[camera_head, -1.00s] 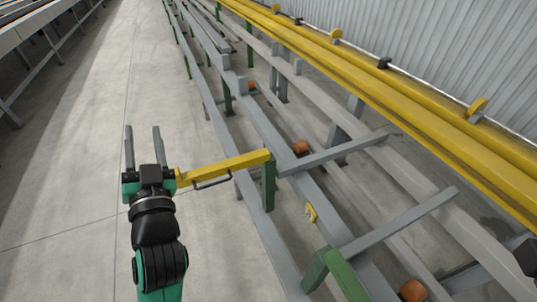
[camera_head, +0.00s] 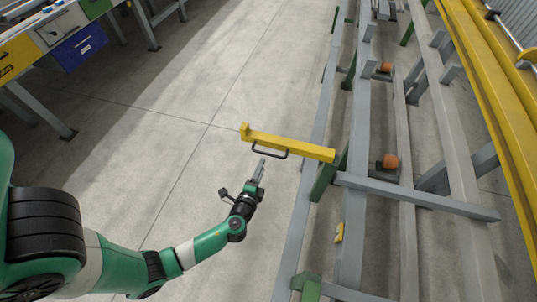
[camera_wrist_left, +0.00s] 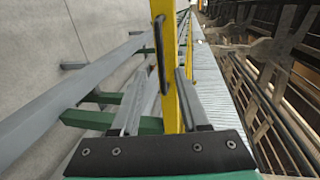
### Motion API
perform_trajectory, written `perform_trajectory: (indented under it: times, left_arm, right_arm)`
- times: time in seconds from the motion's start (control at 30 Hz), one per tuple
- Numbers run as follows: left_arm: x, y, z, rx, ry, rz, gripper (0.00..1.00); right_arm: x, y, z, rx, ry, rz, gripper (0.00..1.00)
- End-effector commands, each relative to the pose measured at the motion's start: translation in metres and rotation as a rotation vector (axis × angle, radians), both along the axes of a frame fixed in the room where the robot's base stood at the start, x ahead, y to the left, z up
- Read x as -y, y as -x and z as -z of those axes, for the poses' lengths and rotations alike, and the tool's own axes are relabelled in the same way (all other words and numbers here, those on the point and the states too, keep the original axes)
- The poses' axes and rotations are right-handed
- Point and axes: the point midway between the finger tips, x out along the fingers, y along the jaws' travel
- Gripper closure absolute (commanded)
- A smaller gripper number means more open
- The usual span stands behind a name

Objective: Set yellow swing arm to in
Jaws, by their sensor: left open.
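The yellow swing arm (camera_head: 300,147) sticks out level to the left from a green post (camera_head: 328,172) on the grey frame, over the open floor. Its free end has a short upright tip. A dark bar handle (camera_head: 270,153) hangs along its near side. My left gripper (camera_head: 261,166) is open just short of the handle, fingers pointing at it. In the left wrist view, the yellow arm (camera_wrist_left: 168,100) and the handle (camera_wrist_left: 160,60) show between the open fingers (camera_wrist_left: 164,74). I cannot tell whether the fingers reach around the handle. My right gripper is out of view.
Grey rails and crossbars (camera_head: 420,196) run along the right, with orange blocks (camera_head: 390,162) and a small yellow piece (camera_head: 339,232). Yellow beams (camera_head: 495,100) lie far right. A bench with a blue bin (camera_head: 82,45) stands upper left. The floor between is clear.

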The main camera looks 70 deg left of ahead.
Motion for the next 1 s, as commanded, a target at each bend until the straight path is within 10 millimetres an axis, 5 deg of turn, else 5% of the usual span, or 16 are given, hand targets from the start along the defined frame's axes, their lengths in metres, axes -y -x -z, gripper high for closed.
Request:
perform_trajectory:
  times: [0.3, 0.67, 0.93, 1.0]
  left_arm:
    - [-0.048, -0.042, 0.015, 0.003, 0.000, -0.001, 0.55]
    - [-0.056, -0.050, 0.015, 0.002, 0.000, 0.002, 0.55]
    - [-0.056, -0.049, 0.015, 0.002, 0.000, 0.002, 0.98]
    - [-0.056, -0.049, 0.015, 0.002, 0.000, 0.002, 1.00]
  right_arm:
    - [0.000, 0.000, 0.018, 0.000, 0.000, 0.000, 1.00]
    - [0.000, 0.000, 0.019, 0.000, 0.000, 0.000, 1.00]
    - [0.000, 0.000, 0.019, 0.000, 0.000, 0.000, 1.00]
    - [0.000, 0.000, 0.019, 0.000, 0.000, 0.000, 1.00]
